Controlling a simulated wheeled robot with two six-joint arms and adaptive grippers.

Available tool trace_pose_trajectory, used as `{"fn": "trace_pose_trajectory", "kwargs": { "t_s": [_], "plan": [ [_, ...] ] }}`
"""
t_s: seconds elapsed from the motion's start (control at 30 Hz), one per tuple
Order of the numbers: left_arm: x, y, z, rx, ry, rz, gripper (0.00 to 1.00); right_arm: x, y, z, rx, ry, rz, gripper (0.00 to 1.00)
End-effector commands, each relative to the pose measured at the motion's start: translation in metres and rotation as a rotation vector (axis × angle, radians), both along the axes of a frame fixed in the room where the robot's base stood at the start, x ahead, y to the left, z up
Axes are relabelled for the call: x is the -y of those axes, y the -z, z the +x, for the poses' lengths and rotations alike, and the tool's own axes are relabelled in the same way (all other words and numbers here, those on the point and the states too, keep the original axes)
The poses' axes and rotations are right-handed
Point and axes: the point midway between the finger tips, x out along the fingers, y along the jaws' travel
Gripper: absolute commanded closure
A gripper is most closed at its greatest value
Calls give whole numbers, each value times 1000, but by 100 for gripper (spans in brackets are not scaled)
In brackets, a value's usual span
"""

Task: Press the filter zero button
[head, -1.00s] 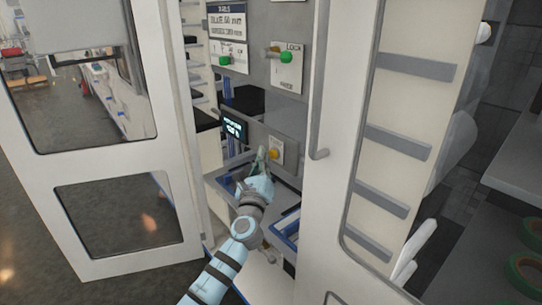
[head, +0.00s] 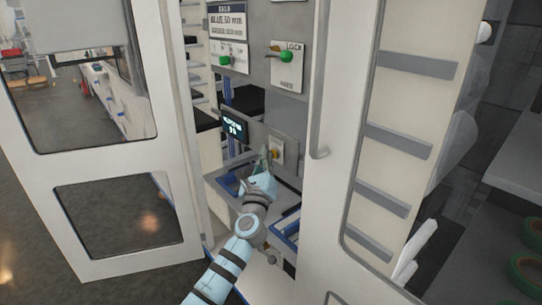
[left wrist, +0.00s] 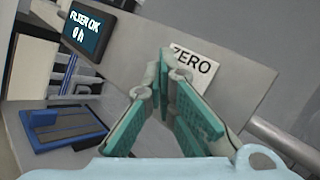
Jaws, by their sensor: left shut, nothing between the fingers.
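The yellow zero button (head: 275,153) sits on a pale label on the grey panel. In the left wrist view the white label (left wrist: 200,66) reads ZERO, and the button is hidden behind my fingers. My left gripper (head: 264,150) is shut and empty, its green fingertips just left of the button. In the left wrist view the fingertips (left wrist: 164,56) overlap the label's left edge; whether they touch the button cannot be told. The display (head: 232,128) is left of the button; in the left wrist view this display (left wrist: 88,28) reads FILTER OK and 0 h. My right gripper is not in view.
Two green-knobbed levers, left (head: 225,60) and right (head: 286,57), stick out above the button. A grey tray (head: 225,181) with blue parts lies below the panel. An open white door (head: 80,225) is left, and a white panel with a handle (head: 318,152) is right.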

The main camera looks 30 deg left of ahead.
Motion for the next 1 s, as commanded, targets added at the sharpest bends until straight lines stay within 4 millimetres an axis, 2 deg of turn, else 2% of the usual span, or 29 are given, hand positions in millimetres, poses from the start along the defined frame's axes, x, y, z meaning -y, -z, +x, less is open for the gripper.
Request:
{"fn": "trace_pose_trajectory", "kwargs": {
  "t_s": [0.27,0.6,1.0],
  "plan": [
    [0,0,-1,-1,0,0,100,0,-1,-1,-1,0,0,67],
    [-5,-1,-17,0,0,0,100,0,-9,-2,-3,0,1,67],
    [-7,0,-22,-1,-1,0,100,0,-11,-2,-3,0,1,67]
  ]
}}
